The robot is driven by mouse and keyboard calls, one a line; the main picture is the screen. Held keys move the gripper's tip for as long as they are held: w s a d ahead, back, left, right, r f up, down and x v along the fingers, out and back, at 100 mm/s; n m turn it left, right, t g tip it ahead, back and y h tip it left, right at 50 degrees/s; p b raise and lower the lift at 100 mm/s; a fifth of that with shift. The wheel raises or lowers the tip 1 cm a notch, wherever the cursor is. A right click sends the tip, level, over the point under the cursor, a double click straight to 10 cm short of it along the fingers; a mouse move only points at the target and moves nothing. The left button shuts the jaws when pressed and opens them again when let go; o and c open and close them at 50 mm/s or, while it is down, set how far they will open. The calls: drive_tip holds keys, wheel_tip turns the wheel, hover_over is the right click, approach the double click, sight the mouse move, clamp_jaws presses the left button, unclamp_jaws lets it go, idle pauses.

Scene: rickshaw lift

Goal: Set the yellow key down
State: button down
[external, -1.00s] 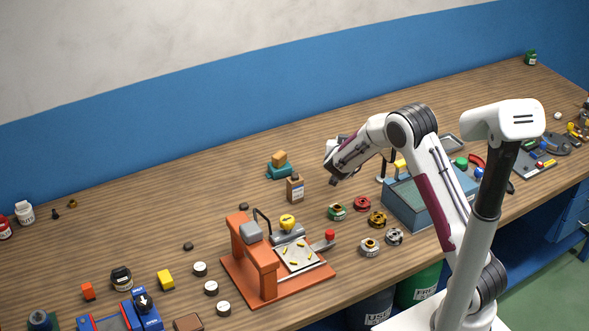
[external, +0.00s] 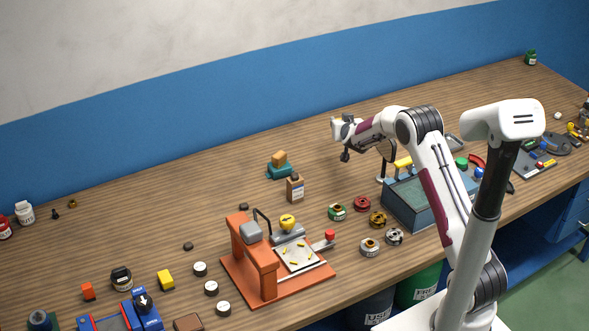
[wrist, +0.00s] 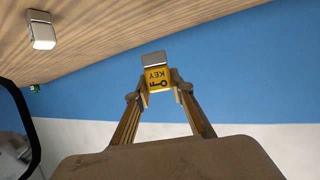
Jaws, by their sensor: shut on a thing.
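The yellow key (wrist: 157,79) is a yellow block with a black key mark, the letters KEY and a grey end. In the wrist view it sits between the two fingertips of my gripper (wrist: 159,94), which is shut on it. The blue wall band lies behind it, and the wooden tabletop (wrist: 100,40) is at the top of this view, apart from the key. In the external view my wrist is above the back half of the table; I cannot clearly make out the key there.
An orange press (external: 268,275) stands at the front middle. A blue-grey box (external: 415,205) is below my arm. The back left of the table is mostly clear.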

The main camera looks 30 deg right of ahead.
drive_tip(key=shift+f, duration=3.1)
drive_tip(key=shift+f, duration=1.9)
drive_tip(key=shift+f, duration=0.15)
drive_tip(key=c, duration=1.8)
unclamp_jaws()
drive_tip(key=shift+o, duration=0.2)
drive_tip(key=shift+s+r, duration=0.1)
drive_tip(key=shift+r, duration=0.1)
drive_tip(key=shift+v, duration=5.95)
